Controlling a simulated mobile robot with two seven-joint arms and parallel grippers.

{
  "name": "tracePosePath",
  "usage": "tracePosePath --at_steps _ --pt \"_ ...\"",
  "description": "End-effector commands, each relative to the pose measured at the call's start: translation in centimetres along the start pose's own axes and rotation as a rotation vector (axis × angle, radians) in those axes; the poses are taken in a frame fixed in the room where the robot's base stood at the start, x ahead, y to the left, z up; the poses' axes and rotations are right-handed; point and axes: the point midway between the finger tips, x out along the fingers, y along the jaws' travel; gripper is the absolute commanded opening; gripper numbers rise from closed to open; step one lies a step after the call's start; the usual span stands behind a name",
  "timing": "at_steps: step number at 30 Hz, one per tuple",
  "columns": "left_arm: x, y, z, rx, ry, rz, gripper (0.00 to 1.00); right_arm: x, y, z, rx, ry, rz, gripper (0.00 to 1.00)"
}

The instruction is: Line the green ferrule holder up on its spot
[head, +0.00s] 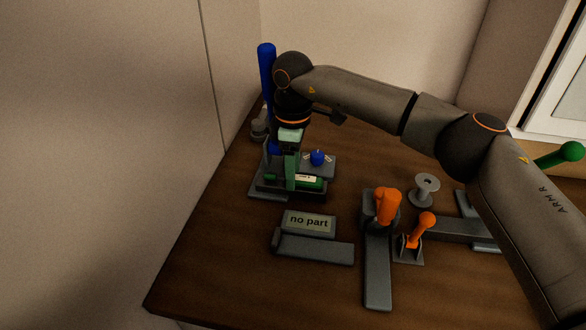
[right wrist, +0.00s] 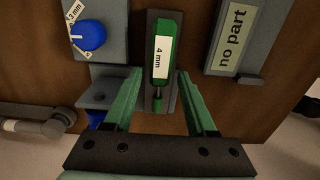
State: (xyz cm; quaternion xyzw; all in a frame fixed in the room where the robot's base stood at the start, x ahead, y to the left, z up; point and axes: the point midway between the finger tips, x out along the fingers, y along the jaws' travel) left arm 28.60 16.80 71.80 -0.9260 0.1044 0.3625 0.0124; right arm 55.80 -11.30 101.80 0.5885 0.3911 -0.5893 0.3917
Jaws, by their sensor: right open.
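The green ferrule holder (head: 309,182) lies at the back left of the table, on a dark narrow base (head: 318,194). In the right wrist view the holder (right wrist: 164,35) has a white "4 mm" label and a thin tip pointing toward my gripper. The dark base (right wrist: 152,102) shows around it. My right gripper (head: 291,183) points down at the holder, partly covering its left end. In the right wrist view my right gripper (right wrist: 158,74) is open, its green fingers on either side of the holder's tip end, with gaps visible. My left gripper does not show.
A grey block with a blue knob (head: 317,157) stands just behind the holder. A tall blue post (head: 266,70) rises at the left. A "no part" plate (head: 309,222) lies in front. Orange-handled clamps (head: 388,205) and a grey spool (head: 426,187) stand to the right.

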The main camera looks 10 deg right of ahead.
Motion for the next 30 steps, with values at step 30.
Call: tracePosePath --at_steps 30 --pt "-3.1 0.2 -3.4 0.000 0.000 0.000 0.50 -7.0 0.0 0.0 -0.001 0.001 0.000 0.57"
